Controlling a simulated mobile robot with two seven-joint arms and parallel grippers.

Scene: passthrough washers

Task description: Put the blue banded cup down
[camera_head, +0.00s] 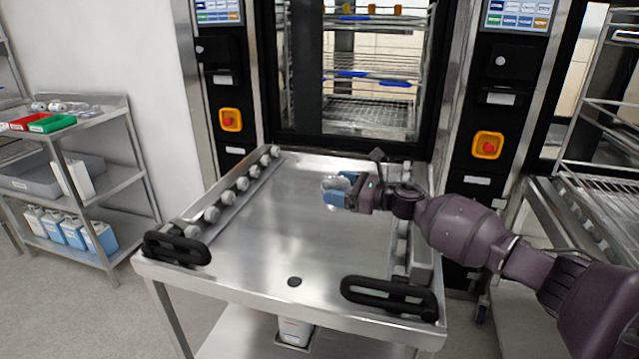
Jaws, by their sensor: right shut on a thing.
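My right gripper (357,194) comes in from the right and is over the steel cart's top (270,255). It is shut on the blue banded cup (335,190), which shows as a pale, glassy rim with blue at the fingertips. The fingers hide part of the cup. I cannot tell how far the cup is above the cart's top. My left gripper does not show.
The cart's top is bare in the middle, with rows of rollers (228,197) along its sides and black handles (390,294) at the front. A washer with racks (370,75) stands behind. A shelf unit (85,170) with trays and bottles stands at left.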

